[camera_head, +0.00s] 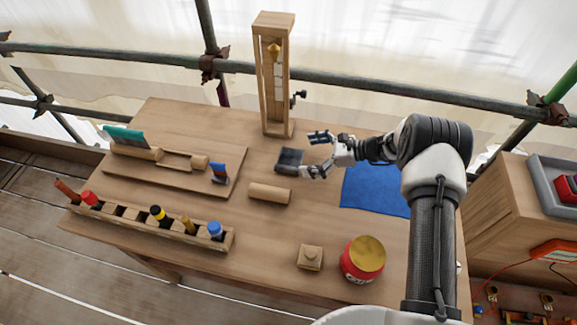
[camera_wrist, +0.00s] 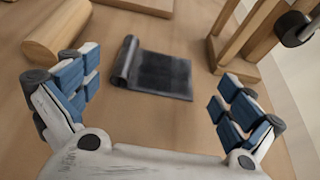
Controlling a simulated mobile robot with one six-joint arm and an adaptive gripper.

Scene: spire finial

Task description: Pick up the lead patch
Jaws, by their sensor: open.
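The lead patch (camera_head: 289,161) is a small dark grey sheet lying on the wooden table, left of the blue cloth. In the wrist view the lead patch (camera_wrist: 155,74) lies flat with a rolled edge on its left side. My gripper (camera_head: 318,155) is at the right of the patch in the head view. In the wrist view my gripper (camera_wrist: 158,102) is open and empty, its blue-padded fingers wide apart, with the patch beyond and between them. The fingers do not appear to touch the patch.
A wooden roller (camera_head: 269,193) lies just left of the patch. An upright wooden frame (camera_head: 264,90) with a knob stands behind it. A tool rack (camera_head: 130,222) runs along the front left. A red jar (camera_head: 362,262) and small wooden block (camera_head: 310,257) stand at the front.

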